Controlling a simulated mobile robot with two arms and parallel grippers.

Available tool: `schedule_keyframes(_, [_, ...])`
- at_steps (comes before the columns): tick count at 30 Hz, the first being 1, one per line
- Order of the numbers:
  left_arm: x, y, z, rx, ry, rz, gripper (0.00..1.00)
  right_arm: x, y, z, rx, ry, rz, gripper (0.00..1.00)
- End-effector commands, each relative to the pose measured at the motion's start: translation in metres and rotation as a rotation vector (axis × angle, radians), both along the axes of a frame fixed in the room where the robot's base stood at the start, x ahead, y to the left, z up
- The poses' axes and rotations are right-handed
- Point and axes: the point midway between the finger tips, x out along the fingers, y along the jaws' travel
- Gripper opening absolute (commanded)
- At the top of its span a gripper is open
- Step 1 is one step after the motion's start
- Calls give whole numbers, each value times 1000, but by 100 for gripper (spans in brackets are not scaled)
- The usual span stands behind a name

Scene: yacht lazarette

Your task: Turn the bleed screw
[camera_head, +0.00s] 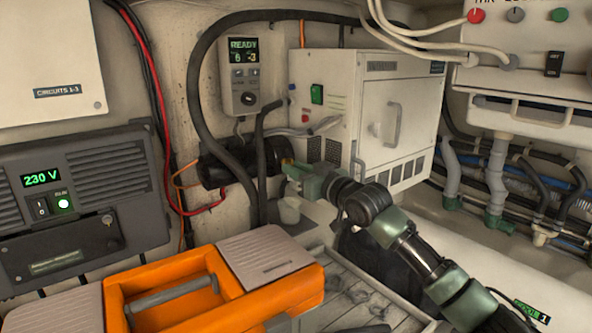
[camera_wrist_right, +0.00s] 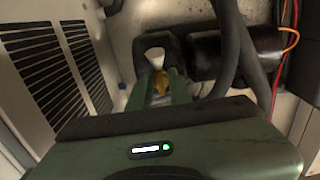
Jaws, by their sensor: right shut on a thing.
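My right gripper (camera_head: 287,168) reaches in from the right and is at the right end of a black cylindrical housing (camera_head: 214,166) on the back wall. In the right wrist view its two green fingers (camera_wrist_right: 160,88) are shut on a small brass-yellow piece, which looks like the bleed screw (camera_wrist_right: 160,82). The fingers hide much of the screw, and its turn angle cannot be told. The black housing also shows in the right wrist view (camera_wrist_right: 252,50), with a thick dark hose across it. My left gripper is not in view.
A white cabinet (camera_head: 340,105) with vents stands close right of the gripper. A thick black hose (camera_head: 205,90) loops beside the housing. A controller reads READY (camera_head: 244,75). An orange tool box (camera_head: 230,293) stands in front, and a 230 V unit (camera_head: 85,210) is at left.

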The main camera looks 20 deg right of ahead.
Motion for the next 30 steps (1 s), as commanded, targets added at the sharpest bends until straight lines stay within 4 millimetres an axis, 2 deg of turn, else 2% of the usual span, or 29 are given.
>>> schedule_keyframes(1, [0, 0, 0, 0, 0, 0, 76, 0, -1, 5, 2, -10, -1, 0])
schedule_keyframes(8, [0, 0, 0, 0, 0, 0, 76, 0, -1, 5, 3, -11, -1, 0])
schedule_keyframes(9, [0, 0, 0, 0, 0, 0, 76, 0, -1, 5, 3, -11, -1, 24])
schedule_keyframes(11, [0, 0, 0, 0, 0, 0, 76, 0, -1, 5, 3, -9, -1, 40])
schedule_keyframes(23, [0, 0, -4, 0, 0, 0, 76, -5, -2, 0, 1, -3, 0, 40])
schedule_keyframes(30, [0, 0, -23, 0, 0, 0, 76, -37, -15, -3, 0, -4, -1, 40])
